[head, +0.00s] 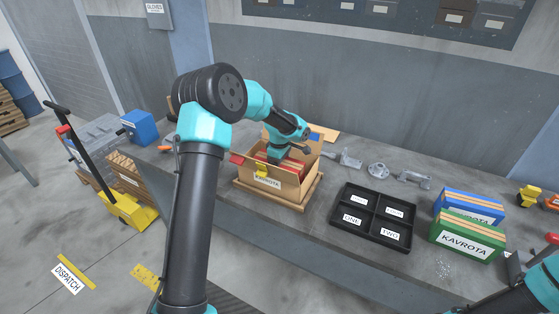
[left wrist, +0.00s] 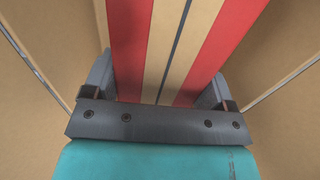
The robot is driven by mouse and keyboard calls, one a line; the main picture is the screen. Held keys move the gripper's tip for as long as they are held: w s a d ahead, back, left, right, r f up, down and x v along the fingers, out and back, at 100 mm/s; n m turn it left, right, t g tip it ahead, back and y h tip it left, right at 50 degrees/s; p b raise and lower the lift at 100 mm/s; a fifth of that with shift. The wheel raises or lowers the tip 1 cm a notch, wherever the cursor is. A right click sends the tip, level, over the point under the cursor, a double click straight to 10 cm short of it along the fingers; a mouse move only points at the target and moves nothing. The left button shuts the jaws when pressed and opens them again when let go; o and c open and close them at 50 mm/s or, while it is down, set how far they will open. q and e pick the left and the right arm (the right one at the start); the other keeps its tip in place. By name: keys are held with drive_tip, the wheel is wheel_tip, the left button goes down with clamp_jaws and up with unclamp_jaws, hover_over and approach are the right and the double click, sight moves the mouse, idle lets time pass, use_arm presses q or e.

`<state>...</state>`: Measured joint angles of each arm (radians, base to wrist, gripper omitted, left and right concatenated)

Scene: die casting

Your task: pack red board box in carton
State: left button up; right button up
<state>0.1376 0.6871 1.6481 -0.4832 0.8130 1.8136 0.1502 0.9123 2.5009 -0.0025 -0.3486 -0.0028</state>
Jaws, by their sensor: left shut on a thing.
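The open carton (head: 263,184), labelled KAVROTA, stands on a wooden board on the bench in the head view. My left gripper (head: 277,160) reaches down into it from above. In the left wrist view the red board box (left wrist: 195,55), with red and tan stripes, lies between the two fingers of my left gripper (left wrist: 160,90), which is shut on it. Tan carton walls show on both sides of it. In the head view the arm hides much of the box. The fingers of my right gripper do not show; part of my right arm is at the bottom right.
A black tray (head: 336,215) with labelled compartments lies right of the carton. A blue box (head: 470,203) and a green box (head: 465,238) stand farther right. Grey metal castings (head: 377,169) lie behind the tray. A small blue box (head: 139,126) is at the far left.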

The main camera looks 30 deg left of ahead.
use_arm(q)
drive_tip(key=o, duration=1.4)
wheel_tip(320, 180, up, 18)
drive_tip(key=shift+f, duration=0.25)
drive_tip(key=shift+a, duration=0.1)
